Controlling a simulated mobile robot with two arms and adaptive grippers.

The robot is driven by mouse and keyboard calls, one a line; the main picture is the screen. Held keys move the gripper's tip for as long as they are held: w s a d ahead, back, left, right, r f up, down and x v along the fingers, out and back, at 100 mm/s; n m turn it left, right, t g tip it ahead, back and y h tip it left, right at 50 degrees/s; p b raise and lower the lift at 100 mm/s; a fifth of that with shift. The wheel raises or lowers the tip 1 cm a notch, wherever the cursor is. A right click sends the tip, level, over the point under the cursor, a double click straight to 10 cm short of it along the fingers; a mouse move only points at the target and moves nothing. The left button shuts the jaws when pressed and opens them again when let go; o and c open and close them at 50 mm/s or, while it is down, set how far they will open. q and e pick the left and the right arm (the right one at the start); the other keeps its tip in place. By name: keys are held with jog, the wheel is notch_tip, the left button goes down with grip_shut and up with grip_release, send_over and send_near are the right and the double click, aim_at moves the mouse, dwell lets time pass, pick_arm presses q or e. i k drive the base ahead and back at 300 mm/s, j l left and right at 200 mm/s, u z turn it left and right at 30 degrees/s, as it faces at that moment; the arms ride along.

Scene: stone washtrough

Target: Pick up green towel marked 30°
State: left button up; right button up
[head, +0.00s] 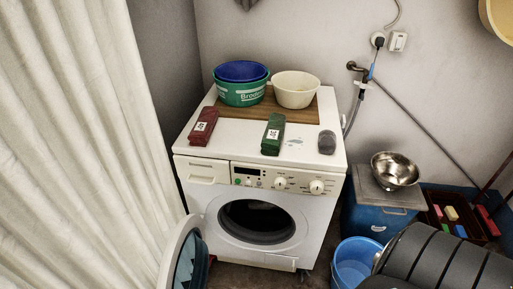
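The green towel (273,137) lies folded on top of the white washing machine (220,165), near the middle of its front edge. It carries a white tag whose marking is too small to read surely. A folded dark red towel (203,128) with a similar white tag lies to its left, apart from it. Neither of my grippers is in the head view, and nothing touches the green towel.
A grey lump (326,143) sits right of the green towel. Behind, a wooden board (241,112) bears green and blue tubs (240,94) and a cream bowl (296,90). The machine's round door (183,255) stands open. A steel bowl (395,170) and blue bucket (353,263) are right.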

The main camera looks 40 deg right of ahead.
aim_at(273, 139)
jog(key=z, duration=1.2)
